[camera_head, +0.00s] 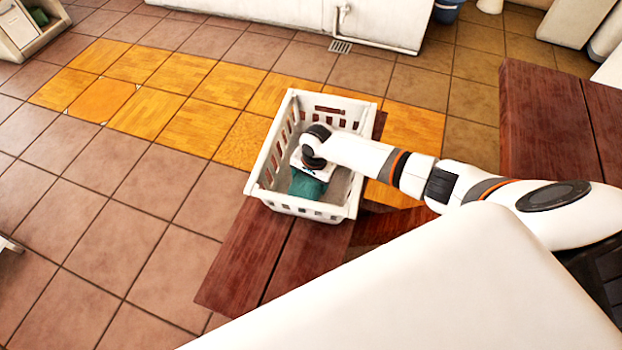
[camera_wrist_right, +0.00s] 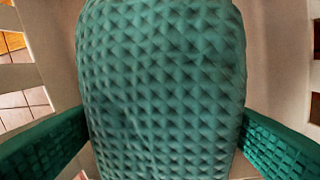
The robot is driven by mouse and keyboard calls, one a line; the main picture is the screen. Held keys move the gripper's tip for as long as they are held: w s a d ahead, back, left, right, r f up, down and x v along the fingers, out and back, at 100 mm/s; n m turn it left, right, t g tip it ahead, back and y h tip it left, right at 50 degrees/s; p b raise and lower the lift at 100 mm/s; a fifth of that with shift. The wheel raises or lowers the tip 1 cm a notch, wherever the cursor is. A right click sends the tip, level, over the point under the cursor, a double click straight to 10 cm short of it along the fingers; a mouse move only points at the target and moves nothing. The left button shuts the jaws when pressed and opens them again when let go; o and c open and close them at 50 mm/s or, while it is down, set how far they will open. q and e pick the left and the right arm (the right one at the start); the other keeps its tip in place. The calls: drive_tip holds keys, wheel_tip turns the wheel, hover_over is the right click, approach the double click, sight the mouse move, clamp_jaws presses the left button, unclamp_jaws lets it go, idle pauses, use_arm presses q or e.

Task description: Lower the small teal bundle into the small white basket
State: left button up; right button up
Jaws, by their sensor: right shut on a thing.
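The small white basket (camera_head: 349,103) has slotted sides and stands on a dark red wooden bench. I cannot tell whether the bundle touches the basket floor. My left gripper is not in view.
The wooden bench (camera_head: 250,255) extends in front of the basket. Another dark red wooden surface (camera_head: 545,120) is at the right. A white wall with a pipe (camera_head: 345,30) and a floor drain (camera_head: 340,46) lie behind.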

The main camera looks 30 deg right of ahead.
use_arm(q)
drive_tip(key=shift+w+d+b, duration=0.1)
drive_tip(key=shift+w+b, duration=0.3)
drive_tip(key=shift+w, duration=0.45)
use_arm(e)
drive_tip(key=shift+a+f, duration=0.1)
drive_tip(key=shift+f, duration=0.95)
idle(0.6)
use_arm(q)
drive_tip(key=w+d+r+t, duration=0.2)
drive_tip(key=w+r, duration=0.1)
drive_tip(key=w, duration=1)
use_arm(e)
drive_tip(key=shift+w, duration=0.1)
drive_tip(key=o, duration=0.8)
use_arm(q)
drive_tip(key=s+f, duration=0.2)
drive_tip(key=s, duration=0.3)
use_arm(e)
drive_tip(key=shift+o, duration=1.4)
drive_tip(key=shift+r, duration=0.15)
use_arm(q)
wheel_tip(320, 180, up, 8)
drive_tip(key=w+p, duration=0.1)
drive_tip(key=p, duration=0.6)
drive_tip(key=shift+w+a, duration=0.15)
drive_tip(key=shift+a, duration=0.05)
use_arm(e)
wheel_tip(320, 180, up, 15)
